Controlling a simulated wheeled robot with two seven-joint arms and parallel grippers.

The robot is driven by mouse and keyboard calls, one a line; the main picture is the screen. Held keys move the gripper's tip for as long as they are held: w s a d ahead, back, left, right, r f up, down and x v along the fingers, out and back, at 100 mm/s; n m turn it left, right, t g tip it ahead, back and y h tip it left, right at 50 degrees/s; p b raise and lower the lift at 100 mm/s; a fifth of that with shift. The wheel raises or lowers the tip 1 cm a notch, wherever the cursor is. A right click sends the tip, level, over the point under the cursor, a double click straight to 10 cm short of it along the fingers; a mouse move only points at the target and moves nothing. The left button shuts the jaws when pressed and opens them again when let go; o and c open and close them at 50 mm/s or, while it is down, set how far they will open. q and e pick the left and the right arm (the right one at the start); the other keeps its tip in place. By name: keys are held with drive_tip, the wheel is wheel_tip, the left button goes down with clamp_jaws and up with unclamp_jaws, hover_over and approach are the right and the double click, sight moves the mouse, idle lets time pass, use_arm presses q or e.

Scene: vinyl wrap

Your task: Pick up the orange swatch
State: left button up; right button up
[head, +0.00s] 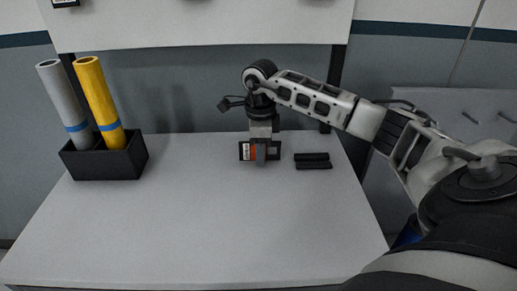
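A small dark-edged piece with an orange and white face, the orange swatch (252,152), shows at the back middle of the table. My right gripper (261,160) points down in front of it and hides part of it. The gripper's fingers are small and dark here, so I cannot tell whether they are open or shut on the swatch, or whether the swatch is lifted. My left gripper is not in view.
Dark bars (312,162) lie just right of the swatch. A black holder (105,163) at the back left holds a grey roll (62,98) and a yellow roll (97,98), each with a blue band. The table's (200,230) front and middle are clear.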

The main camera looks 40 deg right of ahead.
clamp_jaws()
drive_tip(key=shift+r, duration=0.4)
wheel_tip(320, 180, up, 2)
drive_tip(key=shift+r+b, duration=0.25)
drive_tip(key=shift+b, duration=0.35)
drive_tip(key=w+a+r, duration=0.3)
drive_tip(key=a+r, duration=0.6)
drive_tip(key=a, duration=0.4)
drive_tip(key=shift+w+a+r, duration=0.25)
drive_tip(key=shift+w+r, duration=0.1)
